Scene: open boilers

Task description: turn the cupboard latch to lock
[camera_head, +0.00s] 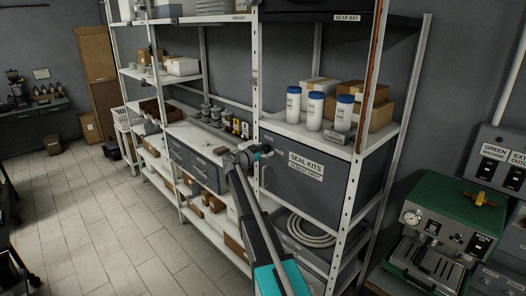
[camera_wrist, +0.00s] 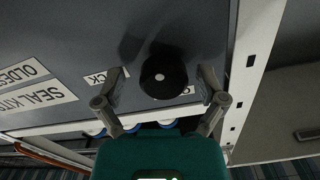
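The grey cupboard (camera_head: 309,184) with the "SEAL KITS OLDEST FIRST" label sits in the right bay of the shelving. In the wrist view the cupboard front (camera_wrist: 60,55) appears upside down. Its latch (camera_wrist: 165,76) is a round black knob with a pale centre dot. My gripper (camera_wrist: 162,78) is open, with one finger on each side of the knob and a gap on both sides. A small label (camera_wrist: 97,78) by the left finger is partly covered; "OCK" can be read. In the head view my gripper (camera_head: 256,151) is at the cupboard's left edge and hides the latch.
White bottles with blue caps (camera_head: 315,110) and cardboard boxes stand on the shelf above the cupboard. A white shelf post (camera_head: 257,70) rises beside my gripper. A coiled hose (camera_head: 308,230) lies below. A green coffee machine (camera_head: 445,225) stands at right.

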